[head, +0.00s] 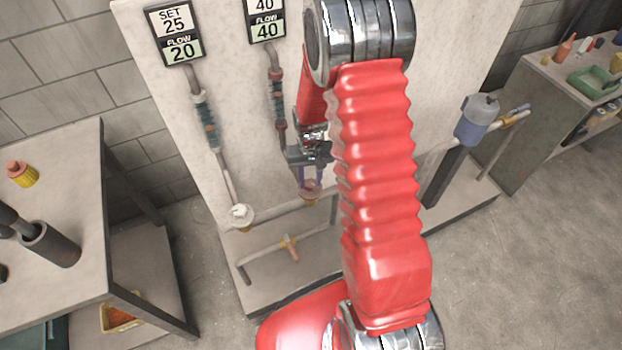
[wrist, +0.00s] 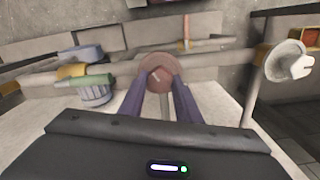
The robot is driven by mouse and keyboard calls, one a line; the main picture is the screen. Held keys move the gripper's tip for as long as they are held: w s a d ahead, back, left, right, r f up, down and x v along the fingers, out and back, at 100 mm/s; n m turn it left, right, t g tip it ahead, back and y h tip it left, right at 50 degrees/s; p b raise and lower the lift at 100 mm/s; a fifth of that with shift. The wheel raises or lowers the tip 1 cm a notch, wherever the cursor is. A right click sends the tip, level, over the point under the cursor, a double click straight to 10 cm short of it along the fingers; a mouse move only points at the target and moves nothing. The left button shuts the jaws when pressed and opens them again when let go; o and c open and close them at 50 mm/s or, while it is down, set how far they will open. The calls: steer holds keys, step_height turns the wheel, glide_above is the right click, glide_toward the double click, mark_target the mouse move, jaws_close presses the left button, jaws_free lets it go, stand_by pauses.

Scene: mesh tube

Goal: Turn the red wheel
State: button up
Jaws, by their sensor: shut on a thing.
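The red wheel (head: 311,187) is a small dull-red round knob on the pipe below the right-hand flow tube. In the wrist view the wheel (wrist: 159,68) faces me, between the two purple fingers. My gripper (head: 311,180) is shut on it, with one finger on each side; it also shows in the wrist view (wrist: 161,84).
A white wheel (head: 241,214) sits under the left tube, whose display (head: 174,33) reads SET 25, FLOW 20. A small orange-brown valve (head: 289,247) is on the lower pipe. A blue-grey canister (head: 476,121) stands right. A workbench (head: 85,180) is left.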

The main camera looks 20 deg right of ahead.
mark_target(310, 182)
steer(key=o, duration=1.1)
steer(key=shift+c, duration=0.2)
steer(key=shift+r, duration=0.1)
step_height(310, 182, up, 14)
steer(key=shift+f, duration=0.2)
